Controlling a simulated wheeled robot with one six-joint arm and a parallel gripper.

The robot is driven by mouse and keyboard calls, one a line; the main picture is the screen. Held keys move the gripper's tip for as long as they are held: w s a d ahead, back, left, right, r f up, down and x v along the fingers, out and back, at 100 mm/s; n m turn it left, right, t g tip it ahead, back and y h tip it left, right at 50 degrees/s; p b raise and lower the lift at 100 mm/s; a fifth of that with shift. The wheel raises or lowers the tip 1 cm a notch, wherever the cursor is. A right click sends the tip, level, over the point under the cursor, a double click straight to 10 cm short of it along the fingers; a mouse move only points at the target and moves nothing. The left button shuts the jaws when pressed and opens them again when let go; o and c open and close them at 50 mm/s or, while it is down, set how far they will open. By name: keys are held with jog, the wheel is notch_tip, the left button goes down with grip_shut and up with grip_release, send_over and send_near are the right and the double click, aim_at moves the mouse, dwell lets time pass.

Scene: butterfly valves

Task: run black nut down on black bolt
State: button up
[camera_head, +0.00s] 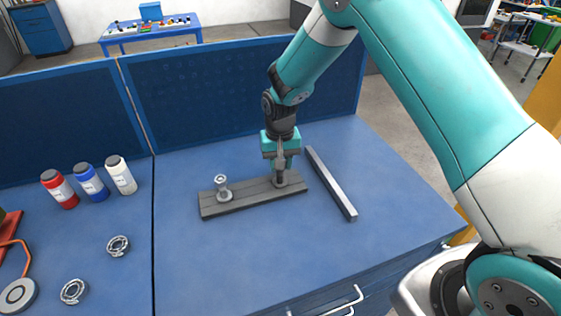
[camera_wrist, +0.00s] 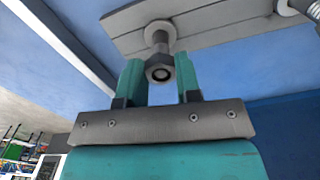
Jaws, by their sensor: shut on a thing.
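The black bolt (camera_wrist: 159,42) stands up from the right end of a grey board (camera_head: 246,198). The black nut (camera_wrist: 159,70), dark and six-sided, is at the bolt's free end in the wrist view, with the round bolt end showing in its hole. My gripper (camera_head: 280,172) points down over the bolt. Its two teal fingers are on either side of the nut (camera_wrist: 162,78), shut on it. In the head view my fingers mostly hide the nut and bolt.
A silver bolt (camera_head: 222,187) with a wide top stands on the board's left part. A grey bar (camera_head: 331,184) lies to the right of the board. Red, blue and white bottles (camera_head: 90,182) and two metal rings (camera_head: 118,245) are at the left. The front of the bench is clear.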

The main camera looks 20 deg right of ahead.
jog(key=m, duration=0.5)
jog(key=shift+w, duration=0.15)
jog(key=m, duration=0.5)
jog(key=shift+w+a, duration=0.1)
jog(key=shift+w, duration=0.05)
jog(key=m, duration=0.5)
jog(key=shift+w, duration=0.1)
jog(key=m, duration=0.5)
jog(key=o, duration=0.7)
jog(key=shift+a, duration=0.1)
